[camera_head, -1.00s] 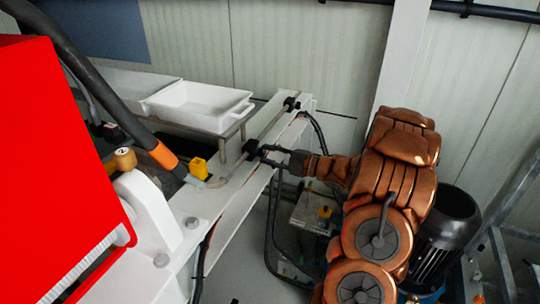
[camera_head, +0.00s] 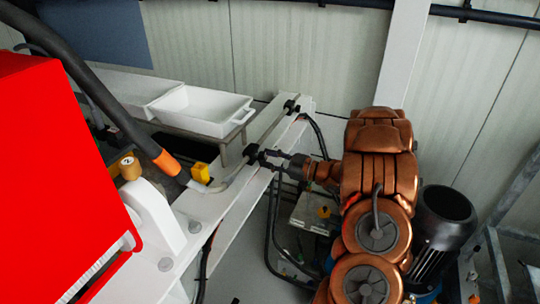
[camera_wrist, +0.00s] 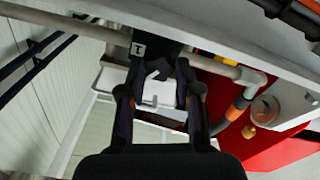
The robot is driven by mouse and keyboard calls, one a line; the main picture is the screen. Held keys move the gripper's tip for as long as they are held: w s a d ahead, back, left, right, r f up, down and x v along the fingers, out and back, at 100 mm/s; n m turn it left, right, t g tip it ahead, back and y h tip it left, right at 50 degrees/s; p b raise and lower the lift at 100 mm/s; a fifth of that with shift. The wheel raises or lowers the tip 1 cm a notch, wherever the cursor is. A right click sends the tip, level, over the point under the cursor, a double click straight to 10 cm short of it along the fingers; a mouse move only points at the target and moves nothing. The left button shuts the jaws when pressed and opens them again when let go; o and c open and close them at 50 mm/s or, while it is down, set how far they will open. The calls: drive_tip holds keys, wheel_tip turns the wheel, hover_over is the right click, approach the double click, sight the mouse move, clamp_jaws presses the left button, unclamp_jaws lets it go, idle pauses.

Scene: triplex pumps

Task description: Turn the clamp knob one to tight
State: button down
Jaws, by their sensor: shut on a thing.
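A thin grey pipe (camera_head: 268,129) runs along the white beam and is held by two black clamps. The nearer black clamp (camera_head: 251,152) has its knob on the side facing my gripper (camera_head: 268,159). My gripper reaches it from the right, at the beam's edge. In the wrist view, my gripper's two dark fingers (camera_wrist: 158,90) close around the black clamp knob (camera_wrist: 157,68). The fingers partly cover the knob, so its exact angle is hard to read. The farther black clamp (camera_head: 290,105) sits toward the beam's far end.
A white tray (camera_head: 205,128) stands behind the beam. Black cables (camera_head: 272,225) hang below the beam. A dark motor (camera_head: 445,215) stands at right.

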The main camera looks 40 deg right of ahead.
drive_tip(key=m+p, duration=0.3)
drive_tip(key=m, duration=0.2)
drive_tip(key=shift+r+m, duration=0.1)
drive_tip(key=shift+m, duration=0.2)
drive_tip(key=m+p, duration=0.1)
drive_tip(key=m, duration=0.4)
drive_tip(key=shift+m+p, duration=0.3)
drive_tip(key=c, duration=0.8)
unclamp_jaws()
drive_tip(key=v, duration=1.2)
drive_tip(key=shift+w, duration=0.1)
